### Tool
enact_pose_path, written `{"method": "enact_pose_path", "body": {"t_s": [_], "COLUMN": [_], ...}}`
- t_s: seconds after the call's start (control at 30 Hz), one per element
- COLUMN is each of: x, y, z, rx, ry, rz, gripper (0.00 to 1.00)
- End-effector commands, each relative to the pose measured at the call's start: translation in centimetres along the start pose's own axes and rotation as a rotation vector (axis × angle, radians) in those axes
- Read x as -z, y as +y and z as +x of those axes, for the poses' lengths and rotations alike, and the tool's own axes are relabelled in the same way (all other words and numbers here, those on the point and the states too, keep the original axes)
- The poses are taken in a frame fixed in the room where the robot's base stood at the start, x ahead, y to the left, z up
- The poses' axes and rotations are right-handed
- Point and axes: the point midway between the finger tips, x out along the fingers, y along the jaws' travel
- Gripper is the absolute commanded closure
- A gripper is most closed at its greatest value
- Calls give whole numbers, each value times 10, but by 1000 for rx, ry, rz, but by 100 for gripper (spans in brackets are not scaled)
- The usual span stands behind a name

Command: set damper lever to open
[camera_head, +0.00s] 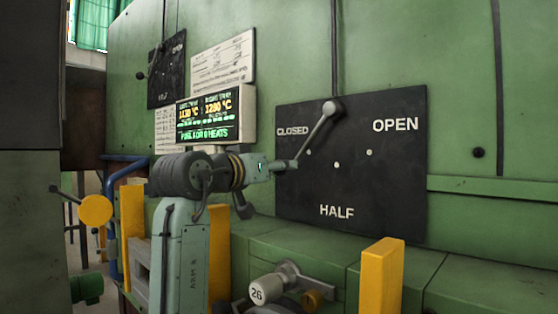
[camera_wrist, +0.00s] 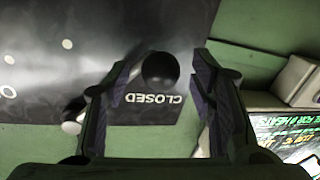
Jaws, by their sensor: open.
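The damper plate (camera_head: 390,195) is black, with CLOSED at left, OPEN at right and HALF at the bottom. The damper lever (camera_head: 319,127) is a pale rod that slants down and left from its round hub, on the CLOSED side. Its far end is hard to make out near my gripper (camera_head: 284,165). In the wrist view a black ball knob (camera_wrist: 161,69) shows between the two open fingers of my gripper (camera_wrist: 163,75), with a gap on each side. The plate (camera_wrist: 50,85) lies behind it, its CLOSED label upside down.
A lit display (camera_head: 216,115) stands left of the plate, close to my arm, and shows in the wrist view (camera_wrist: 290,135). A second, smaller lever plate (camera_head: 166,75) is further left. Yellow posts (camera_head: 382,275) and a handle marked 26 (camera_head: 268,287) stand below.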

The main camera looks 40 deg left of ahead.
Motion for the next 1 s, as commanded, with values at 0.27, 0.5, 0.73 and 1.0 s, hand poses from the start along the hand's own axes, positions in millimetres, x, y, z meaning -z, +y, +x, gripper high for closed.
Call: {"method": "enact_pose_path", "body": {"t_s": [0.27,0.5,0.73,1.0], "x": [0,0,0,0], "y": [-1,-1,0,0], "z": [19,20,19,19], "rx": [1,1,1,1], "ry": [1,1,1,1], "rz": [0,0,0,0], "gripper": [50,50,66,84]}}
